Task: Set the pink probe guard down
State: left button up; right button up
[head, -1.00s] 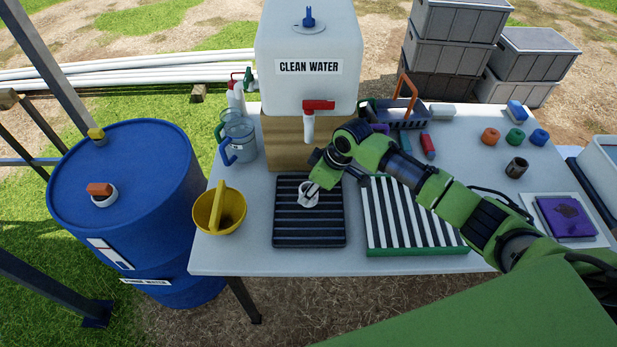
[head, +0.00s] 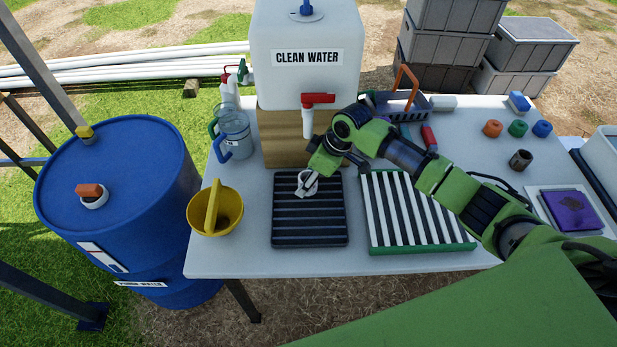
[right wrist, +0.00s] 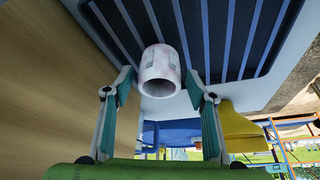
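The pink probe guard is a short, pale, pinkish-white hollow cylinder. In the head view the guard (head: 309,181) is at the upper part of the black ribbed tray (head: 310,240), partly hidden by my right gripper (head: 306,186). In the right wrist view the guard (right wrist: 159,66) shows its open end towards the camera, against the dark ribs of the tray (right wrist: 232,35). My right gripper (right wrist: 160,78) has its fingers spread on either side, with a small gap visible at each side of the guard. My left gripper is in neither view.
A clean water tank (head: 307,75) with a red tap (head: 318,99) stands on a wooden block behind the tray. The table's front strip is clear.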

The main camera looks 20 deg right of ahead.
jog(key=shift+r, duration=0.1)
jog(key=shift+d+r, duration=0.2)
jog(key=shift+r, duration=0.35)
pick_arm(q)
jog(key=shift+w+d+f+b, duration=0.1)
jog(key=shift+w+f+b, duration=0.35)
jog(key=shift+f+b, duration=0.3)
pick_arm(e)
jog(key=v, duration=1.1)
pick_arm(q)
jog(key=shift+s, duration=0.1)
pick_arm(e)
jog(key=shift+s+f, duration=0.1)
jog(key=shift+s, duration=0.05)
